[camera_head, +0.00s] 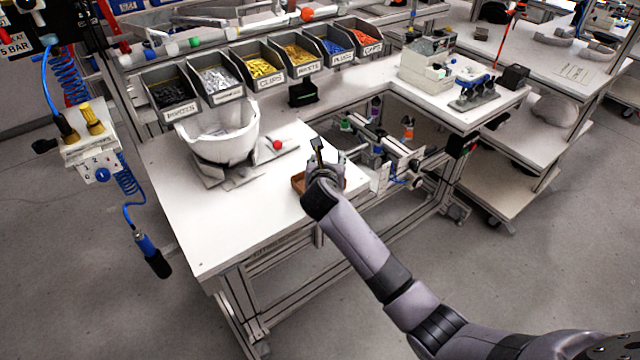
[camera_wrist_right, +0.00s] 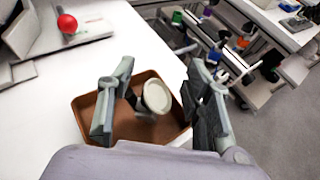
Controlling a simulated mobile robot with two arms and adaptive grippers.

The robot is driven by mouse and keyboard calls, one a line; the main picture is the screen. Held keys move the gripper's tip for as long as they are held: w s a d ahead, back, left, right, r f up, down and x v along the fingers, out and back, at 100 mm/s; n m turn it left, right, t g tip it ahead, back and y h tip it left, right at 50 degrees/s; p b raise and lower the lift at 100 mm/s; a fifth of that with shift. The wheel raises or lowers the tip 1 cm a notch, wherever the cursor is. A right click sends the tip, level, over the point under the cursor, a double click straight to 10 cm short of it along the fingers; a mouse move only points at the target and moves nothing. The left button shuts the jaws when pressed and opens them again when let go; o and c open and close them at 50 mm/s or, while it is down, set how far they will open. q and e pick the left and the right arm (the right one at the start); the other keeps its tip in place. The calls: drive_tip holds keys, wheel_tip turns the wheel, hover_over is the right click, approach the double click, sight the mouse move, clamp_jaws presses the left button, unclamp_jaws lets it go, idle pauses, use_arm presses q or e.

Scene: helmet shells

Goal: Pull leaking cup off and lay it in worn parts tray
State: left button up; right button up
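The worn parts tray is a shallow brown tray (camera_wrist_right: 85,106) on the white table, below my right gripper (camera_wrist_right: 158,108). A round, cream-coloured cup (camera_wrist_right: 157,96) shows over the tray, between the two fingers. The fingers are spread, with a visible gap between the cup and each of them. I cannot tell whether the cup touches the tray floor. In the head view my right gripper (camera_head: 318,160) hides most of the tray (camera_head: 298,182), and the cup cannot be made out there. My left gripper is not in view.
A white helmet shell (camera_head: 222,135) sits in a fixture left of the tray, beside a red ball knob (camera_head: 277,145). Labelled bins (camera_head: 262,68) line the table's back. A rail assembly (camera_head: 385,150) stands right of the tray. The table's front left (camera_head: 215,225) is clear.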

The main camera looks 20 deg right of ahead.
drive_tip(key=shift+o, duration=1.3)
drive_tip(key=shift+s, duration=0.1)
drive_tip(key=v, duration=1.1)
drive_tip(key=shift+s+r, duration=0.2)
drive_tip(key=shift+s, duration=0.15)
drive_tip(key=shift+a, duration=0.15)
